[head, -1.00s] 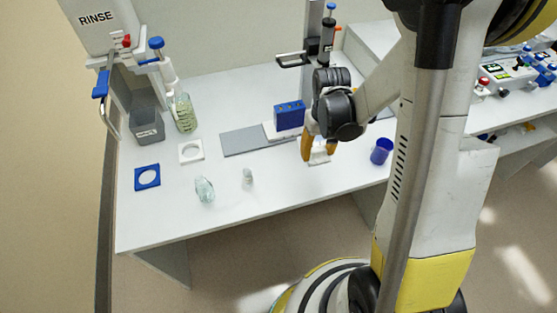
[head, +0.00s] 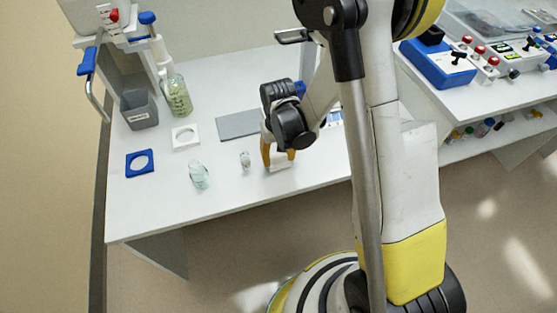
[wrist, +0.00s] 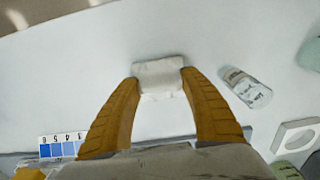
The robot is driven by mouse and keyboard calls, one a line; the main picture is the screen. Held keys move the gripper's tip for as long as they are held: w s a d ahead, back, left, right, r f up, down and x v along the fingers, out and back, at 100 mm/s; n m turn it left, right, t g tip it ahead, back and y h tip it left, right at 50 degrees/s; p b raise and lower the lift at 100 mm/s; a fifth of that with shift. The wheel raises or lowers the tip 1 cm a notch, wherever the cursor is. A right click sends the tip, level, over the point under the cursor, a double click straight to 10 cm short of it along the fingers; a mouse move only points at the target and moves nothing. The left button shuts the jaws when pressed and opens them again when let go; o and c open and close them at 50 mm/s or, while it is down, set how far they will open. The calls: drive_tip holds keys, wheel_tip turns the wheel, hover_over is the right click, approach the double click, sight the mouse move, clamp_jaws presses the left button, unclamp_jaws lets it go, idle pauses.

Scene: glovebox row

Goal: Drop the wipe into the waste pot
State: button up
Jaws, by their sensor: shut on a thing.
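My gripper (head: 278,160) is shut on the wipe, a small white folded pad (head: 278,167), above the front part of the white bench. In the wrist view the wipe (wrist: 159,74) sits between the two orange fingertips (wrist: 160,82). A grey open-topped pot (head: 139,110) with a small label stands at the back left of the bench, well left of my gripper. It looks like the waste pot, but its label is too small to read surely.
A blue holder (head: 140,163), a white holder (head: 185,137) and a green-filled bottle (head: 179,96) are near the pot. A grey mat (head: 238,124) lies behind.

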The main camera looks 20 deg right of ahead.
drive_tip(key=shift+f, duration=0.15)
drive_tip(key=shift+f, duration=0.15)
drive_tip(key=o, duration=1)
